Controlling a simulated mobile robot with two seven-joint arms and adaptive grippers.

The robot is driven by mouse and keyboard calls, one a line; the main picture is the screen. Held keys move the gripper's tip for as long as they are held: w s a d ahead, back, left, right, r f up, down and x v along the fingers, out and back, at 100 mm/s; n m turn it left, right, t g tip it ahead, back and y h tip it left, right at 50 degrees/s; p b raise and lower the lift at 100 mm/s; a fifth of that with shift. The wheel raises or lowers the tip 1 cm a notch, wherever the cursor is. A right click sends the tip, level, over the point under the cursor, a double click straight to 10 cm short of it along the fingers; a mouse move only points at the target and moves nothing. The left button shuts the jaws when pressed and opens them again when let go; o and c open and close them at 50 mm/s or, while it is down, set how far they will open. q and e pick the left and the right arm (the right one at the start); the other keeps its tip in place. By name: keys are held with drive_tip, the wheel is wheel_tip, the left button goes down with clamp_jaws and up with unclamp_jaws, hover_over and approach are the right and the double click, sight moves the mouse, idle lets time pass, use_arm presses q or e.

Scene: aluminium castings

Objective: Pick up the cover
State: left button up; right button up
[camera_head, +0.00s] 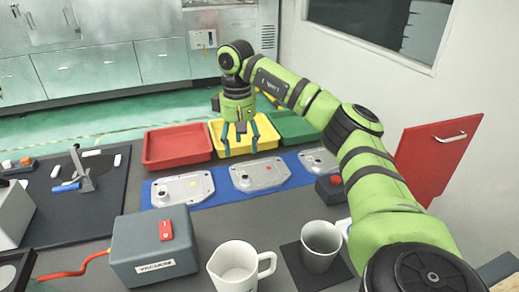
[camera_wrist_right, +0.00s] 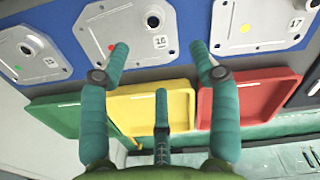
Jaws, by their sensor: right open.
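Three flat silver castings that look like covers lie in a row on a blue mat (camera_head: 218,190): a left one (camera_head: 180,190), a middle one (camera_head: 258,177) and a right one (camera_head: 318,162). I cannot tell which is the one named. The wrist view shows the middle casting (camera_wrist_right: 133,22) marked 16, one marked 17 (camera_wrist_right: 272,22) and a third (camera_wrist_right: 45,62). My right gripper (camera_head: 240,138) is open and empty, above the yellow tray behind the middle casting. In the wrist view its fingers (camera_wrist_right: 160,65) spread below the middle casting. My left gripper is out of view.
Red (camera_head: 177,146), yellow (camera_head: 243,136) and green (camera_head: 293,126) trays stand behind the mat. A grey box (camera_head: 150,255), a white mug (camera_head: 235,268) and a grey cup (camera_head: 321,245) stand in front. A dark box with a red button (camera_head: 330,190) is at the right.

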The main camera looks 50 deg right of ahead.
sight(245, 174)
wheel_tip(245, 174, down, 3)
drive_tip(key=shift+r+b, duration=0.2)
drive_tip(key=shift+b, duration=0.3)
drive_tip(key=shift+f+b, duration=0.45)
drive_tip(key=shift+s+f, duration=0.1)
drive_tip(key=shift+f, duration=0.6)
drive_tip(key=f, duration=0.2)
drive_tip(key=s+f, duration=0.1)
drive_tip(key=f, duration=0.1)
drive_tip(key=shift+d+f+p, duration=0.15)
drive_tip(key=shift+f+p, duration=0.05)
drive_tip(key=shift+p, duration=0.1)
drive_tip(key=shift+w+f, duration=0.1)
drive_tip(key=shift+f, duration=0.45)
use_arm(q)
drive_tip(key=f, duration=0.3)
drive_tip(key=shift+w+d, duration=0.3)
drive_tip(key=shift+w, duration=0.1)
use_arm(e)
drive_tip(key=shift+r, duration=0.1)
clamp_jaws()
